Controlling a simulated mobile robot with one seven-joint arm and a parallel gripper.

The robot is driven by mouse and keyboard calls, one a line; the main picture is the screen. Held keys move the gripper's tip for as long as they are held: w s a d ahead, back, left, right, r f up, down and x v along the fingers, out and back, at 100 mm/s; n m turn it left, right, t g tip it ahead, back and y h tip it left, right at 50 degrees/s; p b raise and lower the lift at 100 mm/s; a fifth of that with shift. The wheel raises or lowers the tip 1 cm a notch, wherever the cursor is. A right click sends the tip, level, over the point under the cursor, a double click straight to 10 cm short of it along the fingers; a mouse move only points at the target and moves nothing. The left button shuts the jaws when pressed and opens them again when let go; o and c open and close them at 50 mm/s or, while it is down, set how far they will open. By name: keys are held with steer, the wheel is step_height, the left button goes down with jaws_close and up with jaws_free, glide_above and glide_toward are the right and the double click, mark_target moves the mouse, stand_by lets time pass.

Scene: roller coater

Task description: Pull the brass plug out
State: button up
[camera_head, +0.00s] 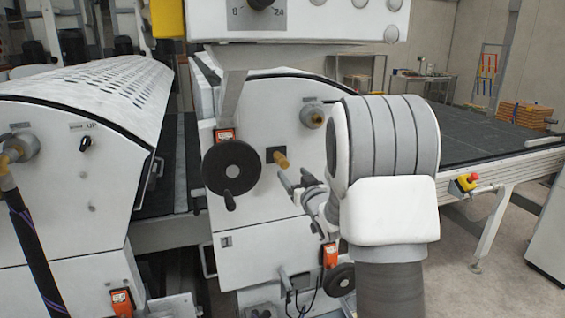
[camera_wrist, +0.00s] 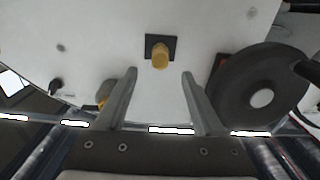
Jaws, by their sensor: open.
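The brass plug (camera_head: 281,160) sticks out of a small black square plate on the white machine panel (camera_head: 248,245), right of a black handwheel (camera_head: 231,168). In the wrist view the brass plug (camera_wrist: 160,58) sits on its black plate (camera_wrist: 172,42), above and between my finger tips. My gripper (camera_head: 290,183) is open and empty, just below and right of the plug in the head view. Its two fingers (camera_wrist: 158,75) show spread apart in the wrist view. They appear short of the plug, not touching it.
The black handwheel (camera_wrist: 262,98) is close to one finger in the wrist view. Another brass-coloured fitting (camera_head: 312,116) is higher on the panel. An orange device (camera_head: 329,255) and a second handwheel (camera_head: 341,280) are below. A conveyor table (camera_head: 490,142) extends right.

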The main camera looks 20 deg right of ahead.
mark_target(285, 166)
steer(key=shift+w, duration=3.95)
steer(key=shift+b, duration=0.85)
jaws_close()
steer(key=shift+s+f, duration=0.1)
steer(key=shift+s, duration=0.1)
steer(key=shift+s+b, duration=1.55)
steer(key=shift+s, duration=1.3)
steer(key=shift+s, duration=0.1)
steer(key=shift+s+b, duration=0.8)
steer(key=shift+s, duration=0.6)
